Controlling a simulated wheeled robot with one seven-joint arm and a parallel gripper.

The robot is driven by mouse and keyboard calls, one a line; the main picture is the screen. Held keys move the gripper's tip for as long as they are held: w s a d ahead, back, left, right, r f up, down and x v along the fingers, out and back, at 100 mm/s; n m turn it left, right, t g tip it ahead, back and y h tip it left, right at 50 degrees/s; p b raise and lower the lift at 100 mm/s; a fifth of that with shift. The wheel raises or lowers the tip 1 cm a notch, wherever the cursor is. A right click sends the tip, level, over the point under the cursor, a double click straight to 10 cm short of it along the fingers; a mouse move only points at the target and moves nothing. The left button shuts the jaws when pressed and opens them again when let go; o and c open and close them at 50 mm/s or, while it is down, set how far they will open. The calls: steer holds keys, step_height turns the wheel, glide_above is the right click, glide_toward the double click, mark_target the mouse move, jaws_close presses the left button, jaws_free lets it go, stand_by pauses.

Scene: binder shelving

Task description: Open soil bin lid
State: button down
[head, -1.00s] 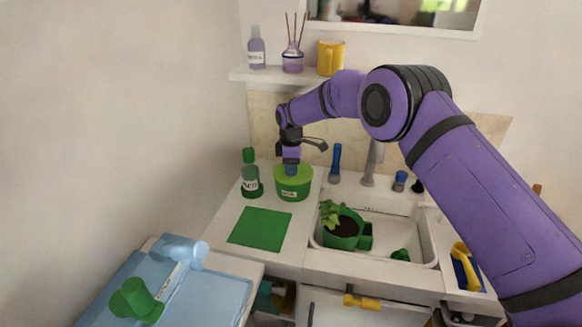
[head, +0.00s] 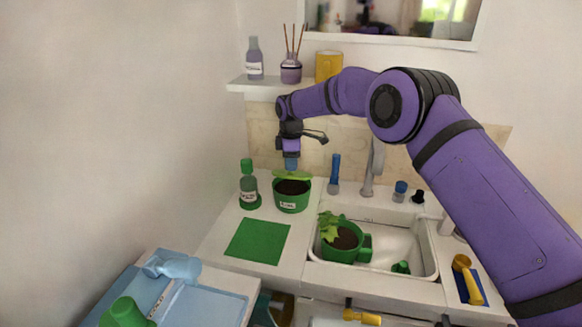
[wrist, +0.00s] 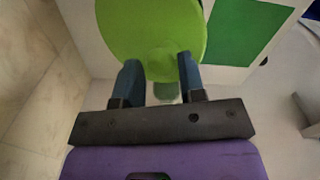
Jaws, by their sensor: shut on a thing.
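The soil bin (head: 290,203) is a green round tub with a white label on the counter, and dark soil shows inside it. Its light green lid (head: 293,175) is raised off the opening at the back of the rim, below my gripper (head: 291,166). In the wrist view the lid (wrist: 150,30) is a large bright green disc, and my gripper (wrist: 160,80) has its blue fingers on either side of a small part at its near edge. My gripper is shut on the lid. Whether the lid still touches the rim is hard to tell.
A green bottle (head: 249,187) stands close left of the bin. A green mat (head: 258,241) lies in front. The white sink (head: 400,240) at right holds a potted plant (head: 343,243). A shelf (head: 262,86) hangs above, near my arm.

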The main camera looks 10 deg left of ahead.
steer(key=shift+w+d, duration=0.35)
steer(key=shift+w, duration=0.4)
steer(key=shift+d, duration=0.1)
steer(key=c, duration=1.1)
jaws_free()
steer(key=shift+w, duration=0.1)
steer(key=o, duration=0.3)
steer(key=shift+w+f, duration=0.2)
steer(key=shift+f, duration=0.1)
steer(key=shift+r, duration=0.15)
steer(key=shift+s+a+r, duration=0.1)
steer(key=shift+a, duration=0.1)
steer(key=shift+s+a+r, duration=0.1)
steer(key=shift+r, duration=3.65)
